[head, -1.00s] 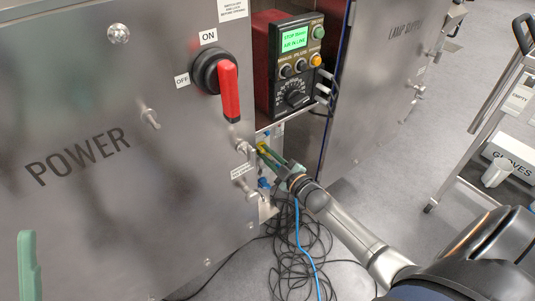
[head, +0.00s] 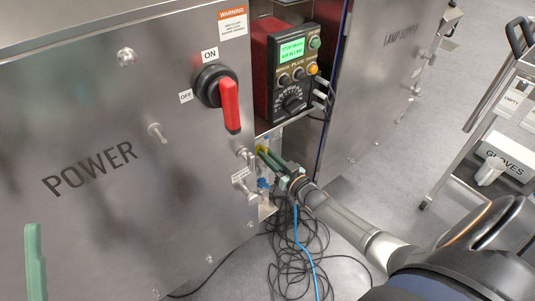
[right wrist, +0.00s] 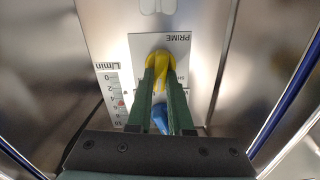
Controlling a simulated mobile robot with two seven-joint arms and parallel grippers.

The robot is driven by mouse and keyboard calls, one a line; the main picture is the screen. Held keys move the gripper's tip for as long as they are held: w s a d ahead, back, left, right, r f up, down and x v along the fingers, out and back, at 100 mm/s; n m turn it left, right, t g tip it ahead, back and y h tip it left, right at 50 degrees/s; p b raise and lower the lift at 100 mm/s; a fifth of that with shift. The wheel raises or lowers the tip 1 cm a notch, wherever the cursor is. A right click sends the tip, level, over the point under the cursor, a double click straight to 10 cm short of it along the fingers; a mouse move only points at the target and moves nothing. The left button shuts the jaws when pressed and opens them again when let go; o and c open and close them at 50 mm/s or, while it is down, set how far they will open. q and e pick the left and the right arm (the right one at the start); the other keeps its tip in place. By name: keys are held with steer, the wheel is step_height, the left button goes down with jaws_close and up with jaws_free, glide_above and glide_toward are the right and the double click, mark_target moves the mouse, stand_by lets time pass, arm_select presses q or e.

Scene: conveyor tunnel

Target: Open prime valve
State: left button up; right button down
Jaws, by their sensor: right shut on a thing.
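The prime valve has a yellow handle (right wrist: 160,62) in front of a white plate marked PRIME (right wrist: 178,40), which appears upside down in the right wrist view. My right gripper (right wrist: 161,67) has its two green fingers on either side of the yellow handle and is shut on it. In the head view, the right gripper (head: 266,154) reaches into the recess beside the POWER cabinet, and only a little yellow shows at its tips. A green finger of my left gripper (head: 35,262) shows at the lower left; its jaw state cannot be seen.
A blue part (right wrist: 160,118) sits behind the fingers, near an L/min scale (right wrist: 111,98). The control box (head: 292,75) is above the recess. A red-handled switch (head: 229,105) is on the cabinet. Black and blue cables (head: 300,255) lie on the floor below. A cart (head: 490,130) stands right.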

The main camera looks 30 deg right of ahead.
steer(key=shift+m, duration=0.9)
steer(key=shift+d+m, duration=0.1)
steer(key=shift+m, duration=0.8)
steer(key=m, duration=0.2)
steer(key=shift+f+m, duration=0.15)
steer(key=shift+m, duration=0.25)
steer(key=shift+d+m, duration=0.1)
steer(key=shift+m, duration=0.4)
arm_select(q)
steer(key=shift+s+r, duration=0.1)
arm_select(e)
steer(key=c, duration=0.8)
jaws_free()
